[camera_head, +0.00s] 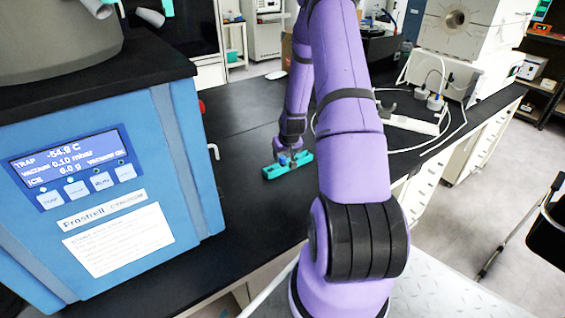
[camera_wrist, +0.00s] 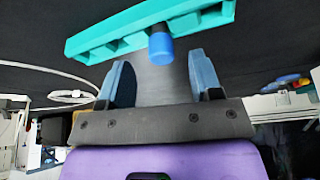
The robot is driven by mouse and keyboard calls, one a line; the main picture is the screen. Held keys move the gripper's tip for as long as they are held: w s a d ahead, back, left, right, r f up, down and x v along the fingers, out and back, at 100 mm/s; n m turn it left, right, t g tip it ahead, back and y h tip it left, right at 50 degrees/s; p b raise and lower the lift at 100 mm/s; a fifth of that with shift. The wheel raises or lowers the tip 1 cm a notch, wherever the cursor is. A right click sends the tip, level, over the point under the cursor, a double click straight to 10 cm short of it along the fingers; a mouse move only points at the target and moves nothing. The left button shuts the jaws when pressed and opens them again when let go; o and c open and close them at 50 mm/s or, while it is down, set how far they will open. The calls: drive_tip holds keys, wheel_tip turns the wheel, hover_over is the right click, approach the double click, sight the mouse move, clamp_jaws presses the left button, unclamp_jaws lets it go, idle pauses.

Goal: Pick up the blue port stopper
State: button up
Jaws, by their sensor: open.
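The blue port stopper (camera_wrist: 160,46) shows in the wrist view as a short blue cylinder. It is at the teal rack (camera_wrist: 100,45), near the middle of the rack's length. My gripper (camera_wrist: 160,72) is open, with one finger on each side of the stopper's line and the stopper just beyond the fingertips. I see no contact between fingers and stopper. In the head view the teal rack (camera_head: 270,172) lies on the black bench, and my gripper (camera_head: 290,158) is right at it. The stopper is too small there to tell from the gripper.
The blue freeze dryer (camera_head: 180,150) with its lit display (camera_head: 72,165) stands left of the rack on the black bench (camera_head: 260,215). A white power strip (camera_head: 415,122) and cables lie to the right. A white furnace-like machine (camera_head: 470,50) stands at the back right.

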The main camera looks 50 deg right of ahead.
sight(283, 157)
drive_tip(key=shift+x, duration=1.75)
drive_tip(key=shift+c, duration=0.4)
clamp_jaws()
drive_tip(key=shift+r, duration=0.15)
